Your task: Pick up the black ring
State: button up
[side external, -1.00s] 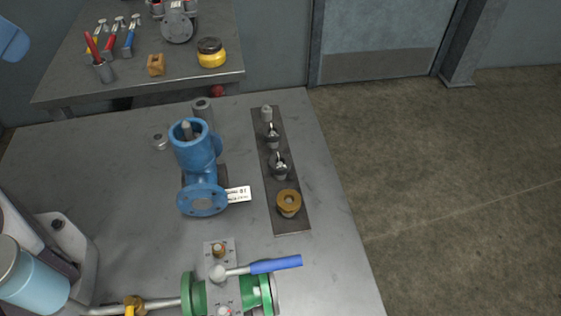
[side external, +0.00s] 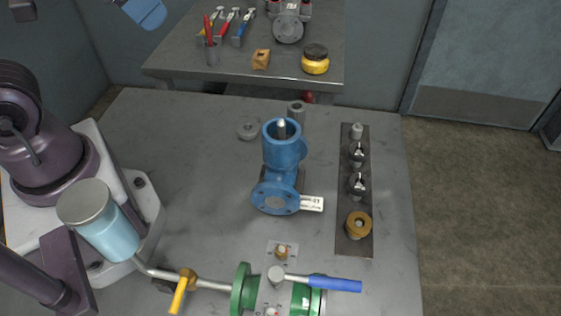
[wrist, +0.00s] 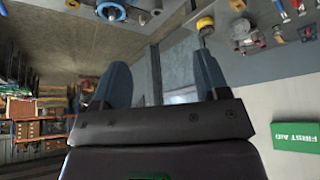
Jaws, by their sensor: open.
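No ring stands out clearly as the black one. Two small dark fittings with shiny tops, one farther back (side external: 357,153) and one nearer (side external: 358,186), sit in a row on a dark plate (side external: 353,246); whether either includes the black ring is too small to tell. A brass-coloured ring-like fitting (side external: 358,225) sits at the plate's near end, and a grey cylinder (side external: 357,131) at its far end. My gripper (wrist: 161,68) is open in the wrist view, its blue-grey fingers wide apart with nothing between them. It is away from the plate.
A blue valve body (side external: 283,152) with a white tag stands left of the plate. A green-flanged valve with a blue lever (side external: 335,285) lies in front. A grey ring-like part (side external: 247,131) is behind left.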

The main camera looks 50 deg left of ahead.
jog(key=shift+c, duration=0.9)
jog(key=shift+d, duration=0.1)
